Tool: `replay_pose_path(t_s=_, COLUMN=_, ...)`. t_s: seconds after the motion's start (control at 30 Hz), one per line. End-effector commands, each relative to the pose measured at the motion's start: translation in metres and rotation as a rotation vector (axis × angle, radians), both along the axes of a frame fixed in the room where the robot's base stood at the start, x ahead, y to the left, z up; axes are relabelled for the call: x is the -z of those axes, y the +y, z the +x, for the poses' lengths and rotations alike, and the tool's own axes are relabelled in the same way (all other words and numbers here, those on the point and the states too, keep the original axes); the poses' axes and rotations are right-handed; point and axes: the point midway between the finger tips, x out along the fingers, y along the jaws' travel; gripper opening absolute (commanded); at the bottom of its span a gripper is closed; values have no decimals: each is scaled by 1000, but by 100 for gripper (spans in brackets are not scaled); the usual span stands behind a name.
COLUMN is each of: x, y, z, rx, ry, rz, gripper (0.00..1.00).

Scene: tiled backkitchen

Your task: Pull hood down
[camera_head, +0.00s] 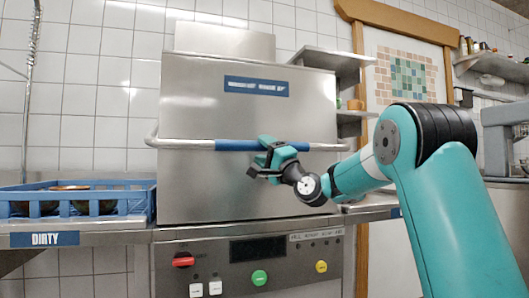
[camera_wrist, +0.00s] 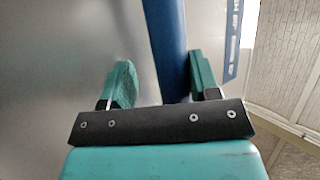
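The steel dishwasher hood (camera_head: 200,105) stands in the middle of the head view, with a blue label near its top. Its lower edge meets the counter line above the control panel, and I see no clear gap there. A bar handle with a blue middle grip (camera_head: 232,145) crosses its front. My gripper (camera_head: 262,158) is at the right part of this grip. In the wrist view the blue bar (camera_wrist: 168,45) passes between the two teal fingers of my gripper (camera_wrist: 163,85). A gap shows between the left finger and the bar; the right finger is close to it.
A blue rack (camera_head: 115,199) with bowls sits on the left counter marked DIRTY. A control panel (camera_head: 250,262) with a red knob and several buttons is below the hood. Steel shelves (camera_head: 330,60) stick out at the right of the hood. A hose hangs at the far left.

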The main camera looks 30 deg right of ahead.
Motion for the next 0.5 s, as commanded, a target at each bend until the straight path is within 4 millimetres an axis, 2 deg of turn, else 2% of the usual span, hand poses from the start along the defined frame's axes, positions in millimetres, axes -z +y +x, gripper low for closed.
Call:
replay_pose_path(t_s=0.27, x=6, y=-3, z=-10, rx=2, ry=-1, rz=0, gripper=56)
replay_pose_path(t_s=0.37, x=17, y=-6, z=-25, rx=4, ry=-1, rz=1, gripper=56)
replay_pose_path(t_s=0.5, x=37, y=-12, z=-54, rx=5, ry=-1, rz=2, gripper=56)
